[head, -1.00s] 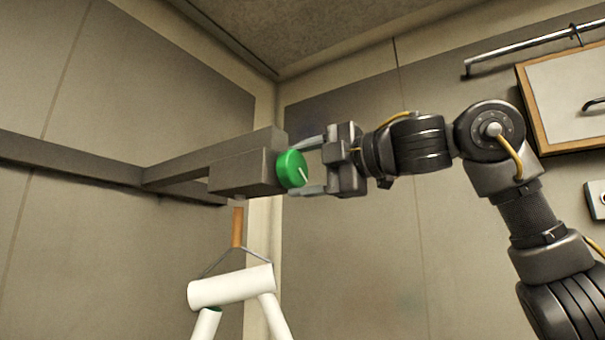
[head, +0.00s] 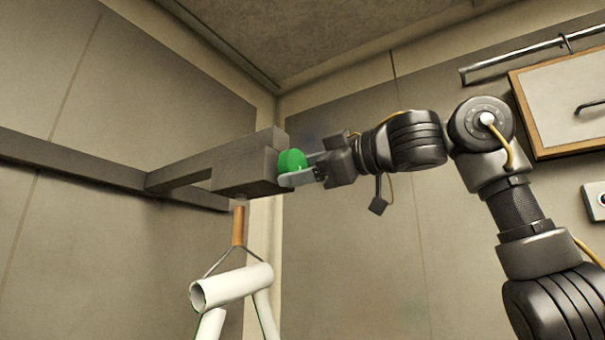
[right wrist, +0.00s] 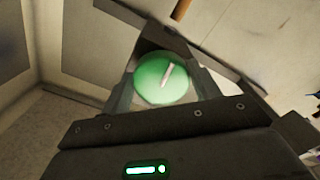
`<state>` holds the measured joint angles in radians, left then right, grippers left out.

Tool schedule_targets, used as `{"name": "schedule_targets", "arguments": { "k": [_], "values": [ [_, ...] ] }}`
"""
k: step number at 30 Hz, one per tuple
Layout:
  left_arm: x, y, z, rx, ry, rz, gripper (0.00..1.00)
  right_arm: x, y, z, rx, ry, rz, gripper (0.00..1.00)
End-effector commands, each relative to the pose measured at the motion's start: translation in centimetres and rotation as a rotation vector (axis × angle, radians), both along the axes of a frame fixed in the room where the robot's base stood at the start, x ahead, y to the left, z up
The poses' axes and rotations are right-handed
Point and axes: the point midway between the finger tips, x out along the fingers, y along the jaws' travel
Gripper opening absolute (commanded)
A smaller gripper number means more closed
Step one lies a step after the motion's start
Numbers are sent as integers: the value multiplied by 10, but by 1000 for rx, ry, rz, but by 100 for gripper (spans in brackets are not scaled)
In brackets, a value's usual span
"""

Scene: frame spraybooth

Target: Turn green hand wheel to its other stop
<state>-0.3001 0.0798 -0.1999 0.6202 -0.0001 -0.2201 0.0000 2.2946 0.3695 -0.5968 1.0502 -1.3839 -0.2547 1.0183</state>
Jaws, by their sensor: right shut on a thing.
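The green hand wheel (head: 291,161) sits on the end face of a dark grey block (head: 243,170) on a wall-mounted beam. My right gripper (head: 296,169) is shut on the wheel, with its fingers on either side of the rim. In the right wrist view the wheel (right wrist: 162,79) lies between the two fingers, and a pale line marks its face. In the head view the gripper is rolled and a finger partly hides the wheel. My left gripper is not in view.
A white tube frame (head: 233,287) hangs by a wire from an orange-brown rod (head: 238,226) under the block. A wood-framed panel (head: 565,100) and a metal rail (head: 520,59) are on the right wall. Space below my right arm is clear.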

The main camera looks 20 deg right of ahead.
Motion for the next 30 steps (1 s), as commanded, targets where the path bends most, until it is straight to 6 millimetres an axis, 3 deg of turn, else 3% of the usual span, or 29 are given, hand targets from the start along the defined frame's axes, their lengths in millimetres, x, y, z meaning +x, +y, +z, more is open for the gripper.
{"name": "schedule_targets", "arguments": {
  "k": [24,25,30],
  "values": [
    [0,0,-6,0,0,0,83,0,1,-3,84,78,1,39],
    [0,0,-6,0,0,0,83,0,1,-3,84,78,1,65],
    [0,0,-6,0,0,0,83,0,1,-2,84,75,0,83]
  ]
}}
